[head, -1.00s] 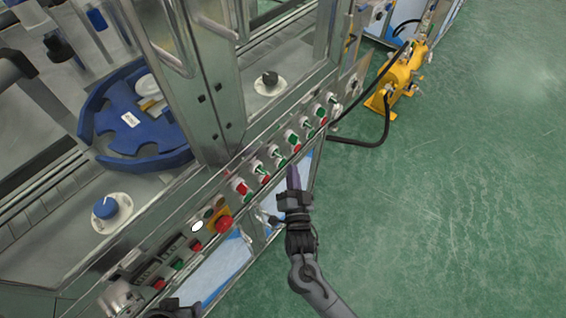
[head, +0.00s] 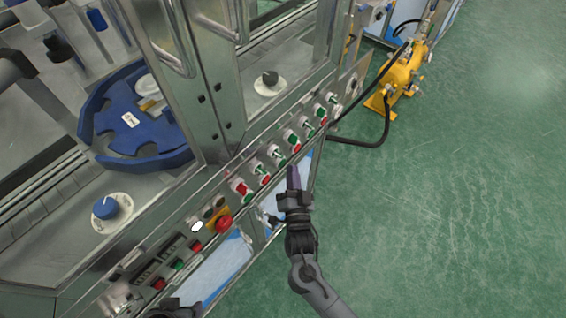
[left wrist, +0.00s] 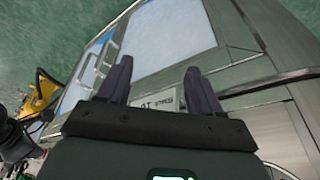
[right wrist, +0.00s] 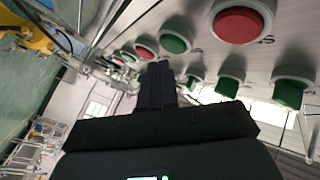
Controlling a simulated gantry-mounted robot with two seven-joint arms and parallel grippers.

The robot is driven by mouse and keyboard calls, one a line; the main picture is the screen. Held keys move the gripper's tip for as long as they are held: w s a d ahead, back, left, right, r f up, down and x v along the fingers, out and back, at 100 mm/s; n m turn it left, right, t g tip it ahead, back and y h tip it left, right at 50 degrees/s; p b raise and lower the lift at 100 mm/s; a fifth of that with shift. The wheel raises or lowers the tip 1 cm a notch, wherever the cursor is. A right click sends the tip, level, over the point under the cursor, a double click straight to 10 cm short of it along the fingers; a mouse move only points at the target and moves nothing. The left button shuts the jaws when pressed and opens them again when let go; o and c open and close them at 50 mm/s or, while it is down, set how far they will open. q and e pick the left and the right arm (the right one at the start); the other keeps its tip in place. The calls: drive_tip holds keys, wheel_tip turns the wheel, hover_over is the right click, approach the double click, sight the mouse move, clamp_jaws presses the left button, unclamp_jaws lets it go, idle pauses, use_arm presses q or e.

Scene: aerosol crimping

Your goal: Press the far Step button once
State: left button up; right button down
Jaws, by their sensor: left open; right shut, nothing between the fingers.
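A row of red and green push buttons and green switches (head: 265,168) runs along the front edge of the machine panel. Their labels are too small to read in the head view, so I cannot tell which is the far Step button. My right gripper (head: 293,178) is shut and empty, just in front of the row. In the right wrist view its closed fingers (right wrist: 158,85) are near a green button (right wrist: 178,38), a red button (right wrist: 145,50) and a larger red button (right wrist: 240,22); contact cannot be told. My left gripper (left wrist: 158,88) is open and empty beside the machine's front.
A red emergency stop (head: 222,223) on a yellow plate sits lower left on the panel. A blue dial (head: 106,208) and blue turntable (head: 188,158) are on the deck. A yellow pump (head: 402,72) with a black hose stands behind. Green floor (head: 470,200) is clear at right.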

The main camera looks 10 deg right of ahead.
drive_tip(key=shift+w+a, duration=0.1)
drive_tip(key=shift+w, duration=0.05)
idle(0.4)
drive_tip(key=shift+w+a, duration=0.2)
idle(0.6)
